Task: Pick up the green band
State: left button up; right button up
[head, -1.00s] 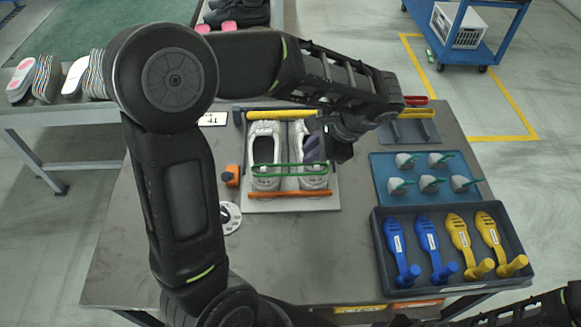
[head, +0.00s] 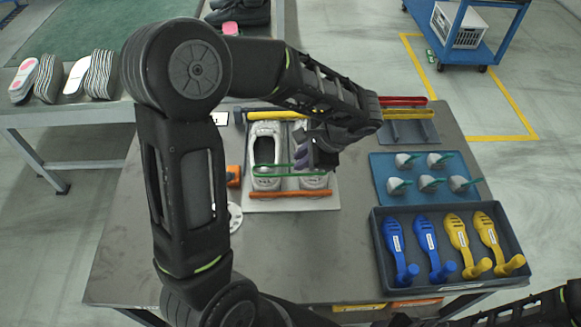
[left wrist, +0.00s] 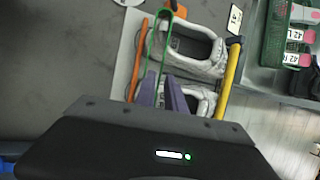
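The green band (head: 262,175) is a thin loop lying across the pair of grey shoes (head: 263,150) on a light board (head: 250,205). My left gripper (head: 299,158) is over the right-hand shoe, just behind the band, and hides part of that shoe. In the left wrist view its two purple fingers (left wrist: 163,78) stand apart with a narrow gap. I cannot tell whether they touch the band. My right arm shows at the lower right; its gripper is not visible.
An orange bar (head: 290,194) lies in front of the band and a yellow bar (head: 270,115) behind the shoes. A blue mat (head: 380,165) with several grey pieces and a dark tray (head: 384,276) of blue and yellow shoe forms stand right. The table's front middle is clear.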

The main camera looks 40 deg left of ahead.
pick_arm(q)
jog(key=x, duration=0.2)
jog(key=shift+a+f, duration=0.15)
jog(key=shift+f, duration=0.15)
jog(key=shift+c, duration=0.2)
grip_shut()
dwell(0.5)
notch_tip(320, 180, up, 10)
jog(key=shift+b, duration=0.3)
dwell(0.7)
